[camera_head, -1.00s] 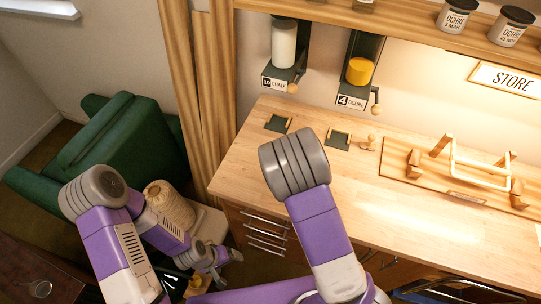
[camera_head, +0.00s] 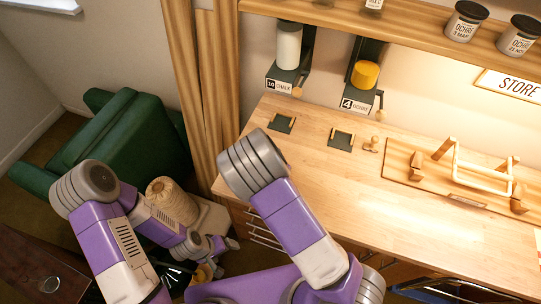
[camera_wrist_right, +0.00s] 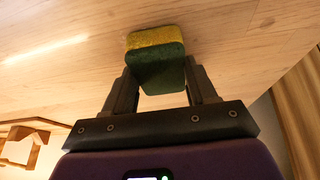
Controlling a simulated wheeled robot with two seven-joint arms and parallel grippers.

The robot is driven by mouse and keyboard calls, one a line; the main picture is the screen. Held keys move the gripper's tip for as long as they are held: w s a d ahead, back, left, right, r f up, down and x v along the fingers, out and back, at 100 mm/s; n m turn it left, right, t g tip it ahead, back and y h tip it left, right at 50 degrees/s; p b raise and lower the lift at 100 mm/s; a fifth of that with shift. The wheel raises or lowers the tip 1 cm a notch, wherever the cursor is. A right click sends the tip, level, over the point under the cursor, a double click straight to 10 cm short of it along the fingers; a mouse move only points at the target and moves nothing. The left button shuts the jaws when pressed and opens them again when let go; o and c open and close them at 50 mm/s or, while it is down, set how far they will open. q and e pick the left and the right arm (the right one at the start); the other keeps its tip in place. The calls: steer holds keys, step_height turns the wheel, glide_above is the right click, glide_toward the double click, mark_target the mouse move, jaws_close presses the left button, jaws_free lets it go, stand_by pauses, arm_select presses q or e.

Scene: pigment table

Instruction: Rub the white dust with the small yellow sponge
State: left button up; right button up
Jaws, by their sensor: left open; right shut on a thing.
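In the right wrist view the small sponge (camera_wrist_right: 157,40), yellow with a dark green side, sits between the two fingers of my right gripper (camera_wrist_right: 160,82). The gripper is shut on it. Behind the sponge is the pale wooden tabletop; I cannot tell whether the sponge touches it. In the head view my right gripper and the sponge are hidden. My left gripper (camera_head: 217,246) is open and low at the left, off the table beside a stool. I cannot make out white dust; a pale streak on the wood in the wrist view may be a light reflection.
The wooden table (camera_head: 330,205) has two small dark plates (camera_head: 282,123) and a wooden rack (camera_head: 480,180) at its back. Chalk (camera_head: 288,45) and ochre (camera_head: 365,74) dispensers hang above. A green armchair (camera_head: 115,145) and a thread cone (camera_head: 172,202) stand left.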

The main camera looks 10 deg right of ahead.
steer(key=shift+w+a, duration=0.25)
steer(key=shift+a, duration=0.15)
steer(key=shift+w+a+r+p, duration=0.15)
steer(key=shift+r+p, duration=0.25)
steer(key=shift+r, duration=0.2)
steer(key=shift+w+a+r+p, duration=0.15)
steer(key=shift+r+p, duration=0.25)
steer(key=shift+r, duration=0.15)
steer(key=shift+s+d+r+p, duration=0.1)
steer(key=shift+s+r+p, duration=0.05)
steer(key=shift+r+p, duration=0.45)
steer(key=shift+s+d+r+p, duration=0.1)
steer(key=shift+r+p, duration=0.35)
steer(key=shift+r, duration=0.1)
step_height(320, 180, up, 2)
steer(key=shift+w+a+r+p, duration=0.1)
steer(key=shift+p, duration=0.9)
steer(key=shift+r+p, duration=0.65)
steer(key=shift+r, duration=0.05)
steer(key=shift+f, duration=0.1)
